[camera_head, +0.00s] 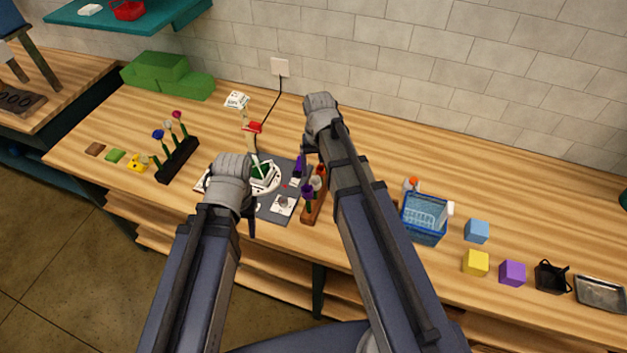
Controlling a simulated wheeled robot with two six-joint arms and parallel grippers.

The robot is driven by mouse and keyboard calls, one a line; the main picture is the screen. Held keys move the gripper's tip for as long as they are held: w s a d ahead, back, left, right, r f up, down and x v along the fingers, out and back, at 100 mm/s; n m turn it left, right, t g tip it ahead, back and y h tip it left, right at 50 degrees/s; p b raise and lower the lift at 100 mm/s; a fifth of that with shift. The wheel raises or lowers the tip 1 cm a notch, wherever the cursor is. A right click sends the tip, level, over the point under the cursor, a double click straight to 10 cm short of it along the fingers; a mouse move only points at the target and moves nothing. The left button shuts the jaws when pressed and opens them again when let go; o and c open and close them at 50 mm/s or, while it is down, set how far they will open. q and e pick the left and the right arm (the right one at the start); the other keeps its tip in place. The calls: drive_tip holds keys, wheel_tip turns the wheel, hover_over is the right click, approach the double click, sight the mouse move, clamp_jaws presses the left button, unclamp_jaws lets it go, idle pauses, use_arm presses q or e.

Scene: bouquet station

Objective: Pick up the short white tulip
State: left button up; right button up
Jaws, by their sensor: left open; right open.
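A white flower head (316,183) shows in a brown wooden rack (313,210) at the middle of the table, between a red one (321,170) and a purple one (307,191). Another white flower head (168,124) stands in the black rack (177,160) at the left, between a blue and a pink one. I cannot tell for sure which is the short white tulip. My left gripper (250,226) is open, left of the wooden rack; its jaws are mostly hidden by my arm. My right gripper (306,146) is open, behind the wooden rack, its jaws partly hidden.
A grey mat (274,211) holds a white dish (268,187) with a green item. A blue basket (424,222), coloured blocks (475,263), a black holder and a metal tray (600,292) stand at right. A green object (165,76) is at back left. The back right tabletop is clear.

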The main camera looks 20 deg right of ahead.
sight(315, 186)
drive_tip(key=shift+s+f, duration=0.15)
drive_tip(key=shift+s, duration=0.05)
wheel_tip(315, 186, down, 2)
drive_tip(key=b, duration=0.2)
drive_tip(key=shift+w+f+b, duration=0.1)
drive_tip(key=shift+f+b, duration=0.1)
drive_tip(key=shift+b, duration=0.15)
drive_tip(key=f+b, duration=0.3)
drive_tip(key=a+f+b, duration=0.1)
drive_tip(key=f+b, duration=0.1)
drive_tip(key=shift+f, duration=0.1)
drive_tip(key=c, duration=1)
